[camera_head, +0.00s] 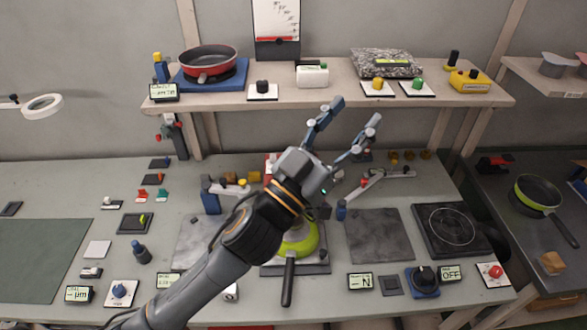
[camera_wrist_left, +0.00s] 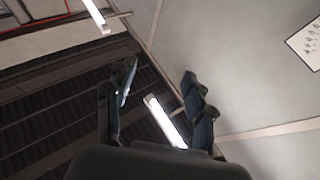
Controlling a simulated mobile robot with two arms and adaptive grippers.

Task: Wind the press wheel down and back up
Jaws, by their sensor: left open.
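My left gripper (camera_head: 355,112) is open and empty. It is raised above the middle of the workbench, with its two fingers spread towards the upper right, in front of the shelf edge. In the left wrist view its fingers (camera_wrist_left: 160,75) stand apart, with only ceiling, lamps and wall beyond them. I cannot make out the press wheel; my left arm covers the bench centre. A green pan (camera_head: 298,240) with a dark handle sits there on a plate, partly behind the arm. My right gripper is not in view.
The upper shelf (camera_head: 330,98) holds a red pan (camera_head: 208,62) and a yellow box (camera_head: 470,82). A hot plate (camera_head: 446,227) and a black knob (camera_head: 424,277) are at the bench's right. A grey plate (camera_head: 380,237) lies bare. The dark mat (camera_head: 42,260) at left is clear.

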